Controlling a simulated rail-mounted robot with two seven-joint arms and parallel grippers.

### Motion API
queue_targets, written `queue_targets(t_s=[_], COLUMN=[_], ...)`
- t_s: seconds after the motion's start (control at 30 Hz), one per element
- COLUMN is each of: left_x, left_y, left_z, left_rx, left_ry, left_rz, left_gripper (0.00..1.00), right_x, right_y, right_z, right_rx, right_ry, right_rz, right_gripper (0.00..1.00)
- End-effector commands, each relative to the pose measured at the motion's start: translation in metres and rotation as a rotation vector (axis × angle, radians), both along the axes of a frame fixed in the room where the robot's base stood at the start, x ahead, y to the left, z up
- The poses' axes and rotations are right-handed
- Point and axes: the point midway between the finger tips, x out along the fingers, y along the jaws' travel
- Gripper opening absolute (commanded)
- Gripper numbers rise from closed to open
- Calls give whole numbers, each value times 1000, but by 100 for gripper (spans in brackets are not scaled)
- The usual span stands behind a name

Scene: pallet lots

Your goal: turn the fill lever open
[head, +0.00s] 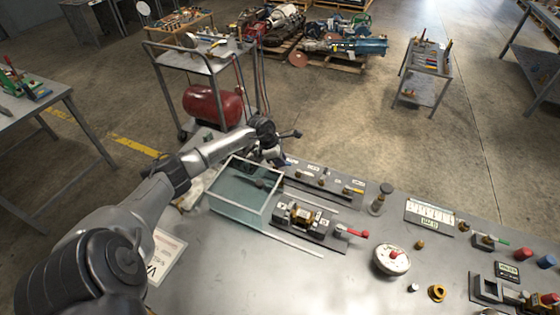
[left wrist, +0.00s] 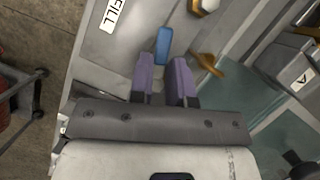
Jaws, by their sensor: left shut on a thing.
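My left gripper (head: 274,157) reaches over the back edge of the bench, behind the glass tank. In the left wrist view its two purple fingers (left wrist: 166,84) are shut on the fill lever (left wrist: 163,44), whose blue handle sticks out past the fingertips. The lever's lower part is hidden between the fingers. My right gripper is in neither view.
The clear tank (head: 243,207) stands close in front of my left wrist. An orange lever (left wrist: 208,65) sits just right of the fingers. A clamp fixture with a red handle (head: 358,233) and a round white gauge (head: 391,260) are further right. Bare bench lies in front.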

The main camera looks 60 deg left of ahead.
Motion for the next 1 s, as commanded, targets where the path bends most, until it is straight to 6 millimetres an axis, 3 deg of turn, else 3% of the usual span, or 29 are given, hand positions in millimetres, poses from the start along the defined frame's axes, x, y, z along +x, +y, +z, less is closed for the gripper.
queue_targets(t_s=[1.0], left_x=[2], left_y=[13], left_z=[4], left_rx=[1], left_ry=[1], left_rz=[940], left_gripper=[0], right_x=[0], right_y=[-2], right_z=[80], right_rx=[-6], right_ry=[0], right_rz=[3], right_gripper=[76])
